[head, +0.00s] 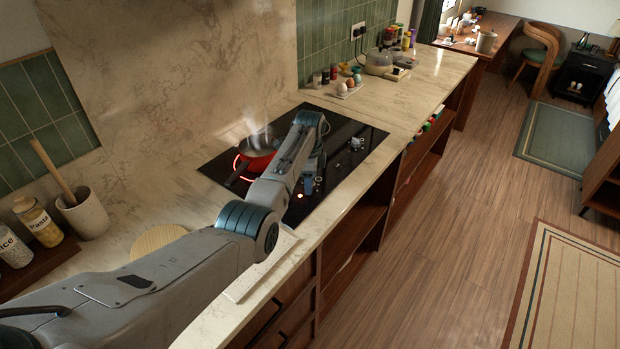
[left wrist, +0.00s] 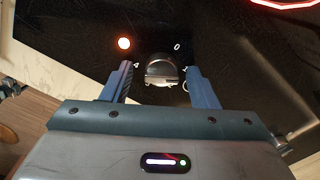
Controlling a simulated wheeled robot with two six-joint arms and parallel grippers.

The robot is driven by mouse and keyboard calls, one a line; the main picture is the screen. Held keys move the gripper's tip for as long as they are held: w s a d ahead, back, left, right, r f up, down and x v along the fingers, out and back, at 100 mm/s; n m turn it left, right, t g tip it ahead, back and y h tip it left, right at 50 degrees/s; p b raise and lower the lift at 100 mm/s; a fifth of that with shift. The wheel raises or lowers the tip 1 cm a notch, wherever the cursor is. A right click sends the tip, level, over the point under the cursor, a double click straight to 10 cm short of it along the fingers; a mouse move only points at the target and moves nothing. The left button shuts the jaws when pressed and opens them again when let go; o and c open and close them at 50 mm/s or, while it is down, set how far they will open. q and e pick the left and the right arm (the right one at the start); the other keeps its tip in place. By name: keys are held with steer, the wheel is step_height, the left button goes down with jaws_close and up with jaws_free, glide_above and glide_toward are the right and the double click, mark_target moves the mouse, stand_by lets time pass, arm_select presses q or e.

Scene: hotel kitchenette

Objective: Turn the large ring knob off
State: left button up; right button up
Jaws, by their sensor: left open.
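A dark, rounded stove knob (left wrist: 162,71) sits on the black cooktop in the left wrist view, with a "0" mark above it and a "4" at its left. My left gripper (left wrist: 160,76) is open, with one blue-grey finger on each side of the knob. I cannot tell whether the fingers touch it. In the head view, my left gripper (head: 311,184) is low over the cooktop's front edge, and my arm hides part of the knobs. My right gripper is not seen.
A red pan (head: 258,150) steams on a glowing red ring of the cooktop (head: 345,165). More knobs (head: 357,143) stand to the right. An egg tray (head: 349,90) and jars are farther back. A wooden board (head: 158,240) and a utensil crock (head: 84,214) are at left.

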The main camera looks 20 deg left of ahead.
arm_select(q)
steer(key=shift+w+f, duration=0.1)
steer(key=shift+c, duration=1.1)
steer(key=shift+a, duration=0.1)
steer(key=c, duration=0.7)
steer(key=shift+c, duration=0.2)
steer(key=shift+n+p, duration=0.3)
steer(key=shift+n, duration=0.1)
steer(key=n+p, duration=0.1)
steer(key=n, duration=0.2)
steer(key=shift+r, duration=0.2)
steer(key=n+p, duration=0.2)
steer(key=n, duration=0.5)
steer(key=shift+w, duration=0.1)
steer(key=shift+n+p, duration=0.3)
steer(key=shift+n, duration=0.2)
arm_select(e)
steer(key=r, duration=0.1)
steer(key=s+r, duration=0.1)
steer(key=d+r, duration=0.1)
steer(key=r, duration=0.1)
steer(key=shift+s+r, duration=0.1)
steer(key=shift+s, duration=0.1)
